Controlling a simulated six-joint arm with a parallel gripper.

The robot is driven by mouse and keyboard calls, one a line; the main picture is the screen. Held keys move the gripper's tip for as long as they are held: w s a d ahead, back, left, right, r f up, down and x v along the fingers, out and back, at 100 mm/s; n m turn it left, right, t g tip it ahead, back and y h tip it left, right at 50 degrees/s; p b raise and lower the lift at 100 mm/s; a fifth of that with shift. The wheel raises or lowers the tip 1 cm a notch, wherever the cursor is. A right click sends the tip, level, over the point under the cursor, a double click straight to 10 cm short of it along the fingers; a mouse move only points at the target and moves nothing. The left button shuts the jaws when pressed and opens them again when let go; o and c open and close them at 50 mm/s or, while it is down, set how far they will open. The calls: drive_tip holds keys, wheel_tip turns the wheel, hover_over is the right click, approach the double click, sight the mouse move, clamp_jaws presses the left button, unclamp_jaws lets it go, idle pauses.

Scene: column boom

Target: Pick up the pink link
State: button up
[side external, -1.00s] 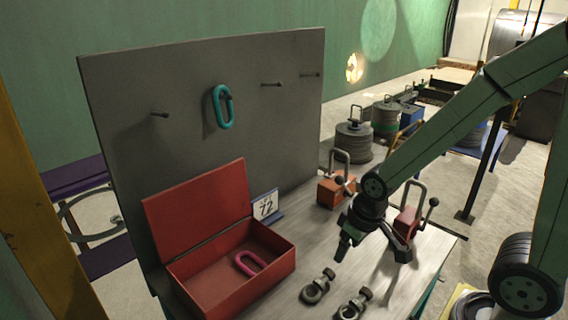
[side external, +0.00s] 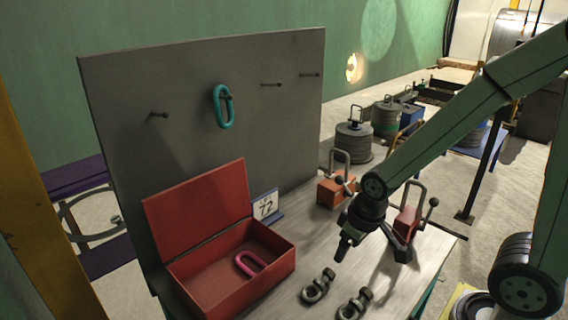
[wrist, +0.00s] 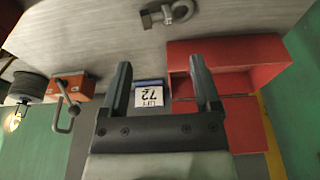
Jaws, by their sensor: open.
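The pink link (side external: 242,267) lies in the open red box (side external: 236,290) on the bench, in the side view. It rests on the box floor, near the middle. I cannot make it out in the wrist view, where the red box (wrist: 228,52) shows to the right and my right finger covers part of it. My gripper (side external: 372,254) is open and empty. It is above the bench, to the right of the box and apart from the link. In the wrist view, the fingers of my gripper (wrist: 161,78) are spread wide with nothing between them.
A grey board (side external: 200,130) stands behind the box, with pegs and a teal link (side external: 217,106) hanging. The box lid (side external: 195,205) is raised. A number 72 card (side external: 265,206), orange clamp (side external: 335,192), red clamp (side external: 408,222) and two metal shackles (side external: 316,290) stand around the bench.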

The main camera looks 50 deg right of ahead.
drive_tip(key=shift+o, duration=0.8)
drive_tip(key=g, duration=0.3)
hover_over(253, 267)
wheel_tip(253, 267, down, 7)
drive_tip(key=shift+f, duration=3.95)
drive_tip(key=shift+c, duration=0.2)
drive_tip(key=c, duration=1.1)
